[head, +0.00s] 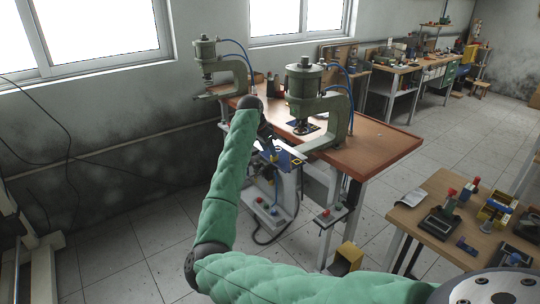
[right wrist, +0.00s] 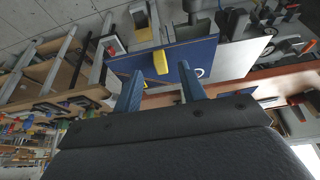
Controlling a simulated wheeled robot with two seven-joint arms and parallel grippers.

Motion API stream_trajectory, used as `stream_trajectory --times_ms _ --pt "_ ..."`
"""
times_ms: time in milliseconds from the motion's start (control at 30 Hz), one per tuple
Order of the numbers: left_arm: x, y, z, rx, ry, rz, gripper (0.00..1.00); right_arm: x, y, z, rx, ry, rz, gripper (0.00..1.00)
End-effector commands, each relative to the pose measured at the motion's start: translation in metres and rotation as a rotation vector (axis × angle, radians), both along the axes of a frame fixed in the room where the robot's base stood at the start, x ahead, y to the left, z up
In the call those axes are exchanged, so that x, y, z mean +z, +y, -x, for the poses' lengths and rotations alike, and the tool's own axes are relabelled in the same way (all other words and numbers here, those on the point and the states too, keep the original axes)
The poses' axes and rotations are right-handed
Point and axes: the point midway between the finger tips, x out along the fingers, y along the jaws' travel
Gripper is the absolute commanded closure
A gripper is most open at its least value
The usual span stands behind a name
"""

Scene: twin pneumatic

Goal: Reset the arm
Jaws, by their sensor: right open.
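My right arm, in a green padded sleeve, reaches from the bottom right of the head view up to the front of the press table. My right gripper (head: 270,147) is at its end, small and partly hidden by the wrist. In the right wrist view its two blue fingers stand apart with nothing between them (right wrist: 160,70). A blue panel (right wrist: 192,52) with a yellow tab (right wrist: 160,62) lies beyond the fingertips. The blue panel also shows beside the gripper in the head view (head: 287,160). I cannot tell whether they touch. My left gripper is not in view.
Two green presses, one at left (head: 206,62) and one at right (head: 304,85), stand on the orange-topped table (head: 375,150). A wooden table (head: 425,205) with tools stands at the right. A yellow bin (head: 346,258) is on the floor. Open floor (head: 130,240) lies to the left.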

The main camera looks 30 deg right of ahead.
Motion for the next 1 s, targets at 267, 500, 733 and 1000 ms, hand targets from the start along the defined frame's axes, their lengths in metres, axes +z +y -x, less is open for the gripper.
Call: stream_trajectory --times_ms 267,500,733,1000 --pt "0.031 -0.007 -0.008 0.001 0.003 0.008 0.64 0.026 0.012 0.001 0.0 -0.001 0.0 0.59" --pt "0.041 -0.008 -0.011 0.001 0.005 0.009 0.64 0.034 0.015 0.001 0.0 0.001 0.0 0.59" --pt "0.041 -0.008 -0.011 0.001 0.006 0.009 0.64 0.035 0.014 0.001 0.035 0.012 0.004 0.59" --pt "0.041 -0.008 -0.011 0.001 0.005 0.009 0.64 0.045 0.008 -0.034 0.291 -0.096 0.073 0.59"
